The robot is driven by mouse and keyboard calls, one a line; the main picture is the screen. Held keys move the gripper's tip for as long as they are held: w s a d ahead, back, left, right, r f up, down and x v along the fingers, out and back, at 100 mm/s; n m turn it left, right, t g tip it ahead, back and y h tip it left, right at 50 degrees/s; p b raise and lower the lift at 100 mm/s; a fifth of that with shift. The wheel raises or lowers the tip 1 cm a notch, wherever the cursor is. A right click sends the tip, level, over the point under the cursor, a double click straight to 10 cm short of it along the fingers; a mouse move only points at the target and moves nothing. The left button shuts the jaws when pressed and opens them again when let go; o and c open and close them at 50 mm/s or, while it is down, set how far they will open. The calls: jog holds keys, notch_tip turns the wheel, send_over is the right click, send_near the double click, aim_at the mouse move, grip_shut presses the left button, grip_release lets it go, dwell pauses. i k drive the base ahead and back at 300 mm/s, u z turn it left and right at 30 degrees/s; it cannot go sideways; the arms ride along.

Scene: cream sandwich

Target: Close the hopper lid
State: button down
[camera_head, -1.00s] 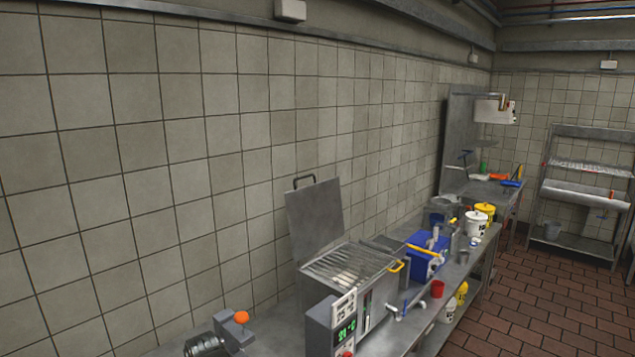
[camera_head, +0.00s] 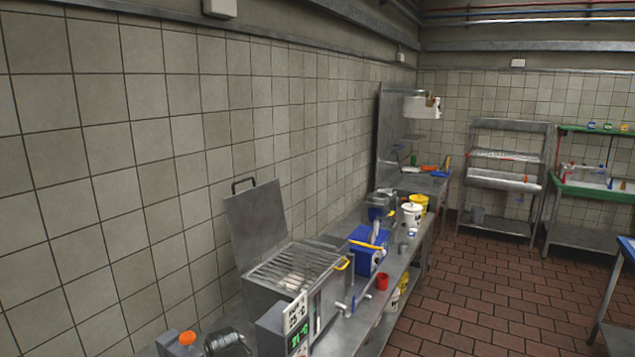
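The hopper lid (camera_head: 257,222) is a grey metal plate with a dark handle on its top edge. It stands raised, tilted back toward the tiled wall. Below it is the open hopper (camera_head: 297,267), a metal box with a barred grate over its top and a pale lump under the bars. A control box (camera_head: 289,325) with a green lit display stands at its front. A grey part with an orange cap (camera_head: 187,338) and a dark ribbed cylinder show at the bottom; I cannot tell whether they are mine. My gripper is not clearly in view.
The steel counter (camera_head: 347,328) carries a blue machine (camera_head: 369,249), a red cup (camera_head: 382,281), and white (camera_head: 411,214) and yellow (camera_head: 419,202) buckets. A rack (camera_head: 508,150) and a green-edged table (camera_head: 590,190) stand at the back. The brick-coloured floor (camera_head: 470,300) to the right is open.

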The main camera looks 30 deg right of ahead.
aim_at(256, 217)
jog(key=z, duration=2.85)
jog(key=i, duration=4.05)
jog(key=u, duration=4.05)
jog(key=i, duration=0.75)
jog(key=u, duration=0.05)
